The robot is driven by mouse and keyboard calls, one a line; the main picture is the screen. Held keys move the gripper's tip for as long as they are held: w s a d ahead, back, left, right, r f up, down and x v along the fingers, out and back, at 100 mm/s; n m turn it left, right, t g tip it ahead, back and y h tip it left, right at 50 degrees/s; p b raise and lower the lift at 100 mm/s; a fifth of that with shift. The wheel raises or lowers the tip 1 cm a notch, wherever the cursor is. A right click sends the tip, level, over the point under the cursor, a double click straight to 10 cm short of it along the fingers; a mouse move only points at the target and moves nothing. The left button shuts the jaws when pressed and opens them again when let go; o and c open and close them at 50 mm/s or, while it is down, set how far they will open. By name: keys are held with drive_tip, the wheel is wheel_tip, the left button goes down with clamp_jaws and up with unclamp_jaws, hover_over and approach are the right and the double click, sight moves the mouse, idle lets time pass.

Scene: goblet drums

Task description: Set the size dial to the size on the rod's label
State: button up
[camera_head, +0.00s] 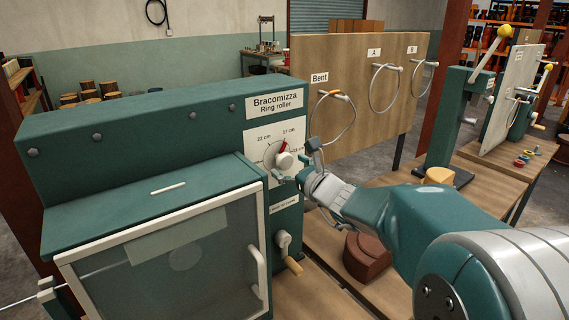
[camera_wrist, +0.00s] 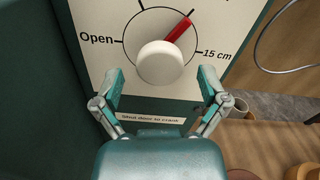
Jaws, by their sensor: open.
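The size dial is a white knob (camera_wrist: 160,62) with a red pointer (camera_wrist: 179,34) on a white plate on the green ring roller (camera_head: 130,125). In the head view, the dial knob (camera_head: 284,160) has marks 22 cm, 17 cm and 15 cm around it, and the red pointer points up and right, towards 17 cm. The wrist view shows "Open" at left and "15 cm" at right. My gripper (camera_wrist: 160,78) is open, its fingers either side of the knob's lower part, apart from it. A thin rod (camera_head: 20,301) shows at the far left; its label is not readable.
A glazed door (camera_head: 170,255) with a white handle fronts the roller, and a crank (camera_head: 288,252) sits below the dial. A wooden board (camera_head: 345,70) with hanging rings, one marked "Bent", stands behind my gripper. A brown round block (camera_head: 367,255) lies under my arm.

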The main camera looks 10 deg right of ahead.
drive_tip(key=v, duration=1)
drive_tip(key=shift+f, duration=0.1)
drive_tip(key=s+a+n+g+y, duration=0.1)
drive_tip(key=s+a+n, duration=0.1)
drive_tip(key=n, duration=0.1)
drive_tip(key=s+a+f+n+g, duration=0.1)
drive_tip(key=s+a+n+g, duration=0.1)
drive_tip(key=a+n, duration=0.1)
drive_tip(key=s+a+f+n+g+y, duration=0.1)
drive_tip(key=s+a+n+g, duration=0.1)
drive_tip(key=a, duration=0.1)
drive_tip(key=shift+f+n+y, duration=0.15)
drive_tip(key=shift+n+y, duration=0.15)
drive_tip(key=shift+n, duration=0.1)
drive_tip(key=s+a+f+n+g+h, duration=0.2)
drive_tip(key=s+f+n+g+h, duration=0.4)
drive_tip(key=s+n, duration=0.75)
drive_tip(key=s+d+f+n+h, duration=0.1)
drive_tip(key=s+d+n+h, duration=0.1)
drive_tip(key=d+n, duration=0.3)
drive_tip(key=shift+s+d+n+h, duration=0.35)
drive_tip(key=shift+n+h, duration=0.35)
drive_tip(key=shift+n, duration=0.25)
